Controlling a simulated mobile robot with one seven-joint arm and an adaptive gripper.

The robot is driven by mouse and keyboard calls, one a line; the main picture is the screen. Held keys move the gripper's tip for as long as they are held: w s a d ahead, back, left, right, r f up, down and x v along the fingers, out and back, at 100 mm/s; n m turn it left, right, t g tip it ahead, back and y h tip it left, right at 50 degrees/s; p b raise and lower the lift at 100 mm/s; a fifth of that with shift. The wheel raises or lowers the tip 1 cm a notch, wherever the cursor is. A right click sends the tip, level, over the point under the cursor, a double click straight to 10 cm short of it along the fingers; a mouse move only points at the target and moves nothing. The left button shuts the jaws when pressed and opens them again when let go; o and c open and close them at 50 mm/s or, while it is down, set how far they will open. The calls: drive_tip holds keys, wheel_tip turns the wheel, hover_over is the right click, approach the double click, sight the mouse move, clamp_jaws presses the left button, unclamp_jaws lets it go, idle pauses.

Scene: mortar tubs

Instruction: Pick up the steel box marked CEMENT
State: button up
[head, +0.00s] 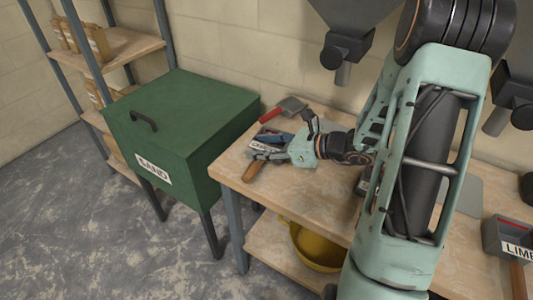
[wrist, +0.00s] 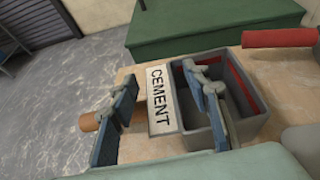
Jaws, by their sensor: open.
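The steel box marked CEMENT (wrist: 160,118) is grey and open-topped, with a white label on its near wall and a red band inside. It stands on the workbench (wrist: 180,148); in the head view the box (head: 263,146) is partly hidden by my gripper (head: 268,147). In the wrist view my gripper (wrist: 160,92) is open, with its two blue fingers on either side of the labelled wall. The left finger is outside the box and the right finger is over or inside its opening. Whether either finger touches the wall I cannot tell.
A green lidded bin (head: 185,115) stands to the left. A box marked LIME (head: 510,240) is at the right. Hoppers (head: 345,45) hang above the bench.

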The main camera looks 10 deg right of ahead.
clamp_jaws()
idle(0.3)
